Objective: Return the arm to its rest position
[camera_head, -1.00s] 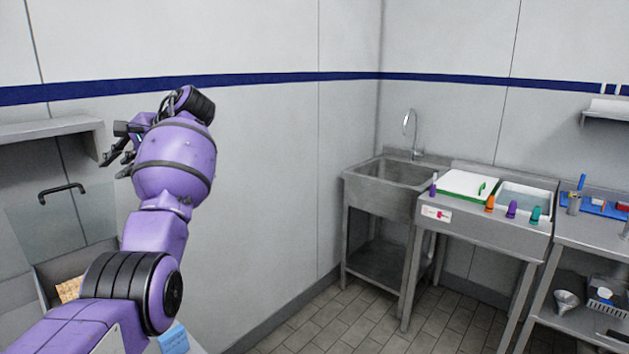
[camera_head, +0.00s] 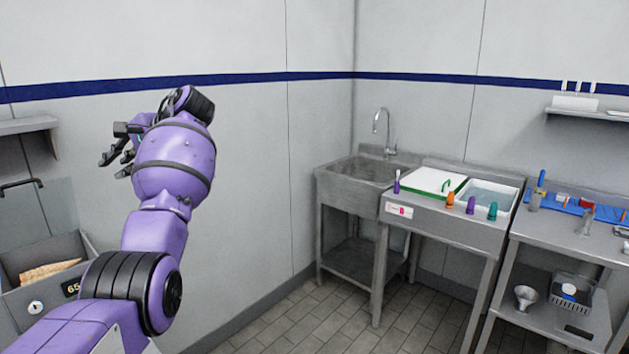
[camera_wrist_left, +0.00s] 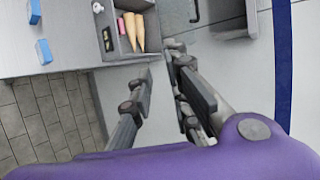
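My left arm, purple with black joints, rises at the left of the head view. Its gripper (camera_head: 114,153) is held up in the air in front of the wall, pointing left. In the left wrist view the fingers of this gripper (camera_wrist_left: 162,72) are apart, with nothing between them. They appear over a grey unit with an open compartment (camera_wrist_left: 122,55) holding tan cones (camera_wrist_left: 134,32) and a pink item (camera_wrist_left: 121,26). My right arm and gripper are not in view.
An open box (camera_head: 75,250) with tan contents stands at the lower left, below a wall shelf (camera_head: 30,125). A sink (camera_head: 345,193) and a counter (camera_head: 450,225) with coloured cone-shaped items stand right. A steel table (camera_head: 570,233) is far right. Floor between is clear.

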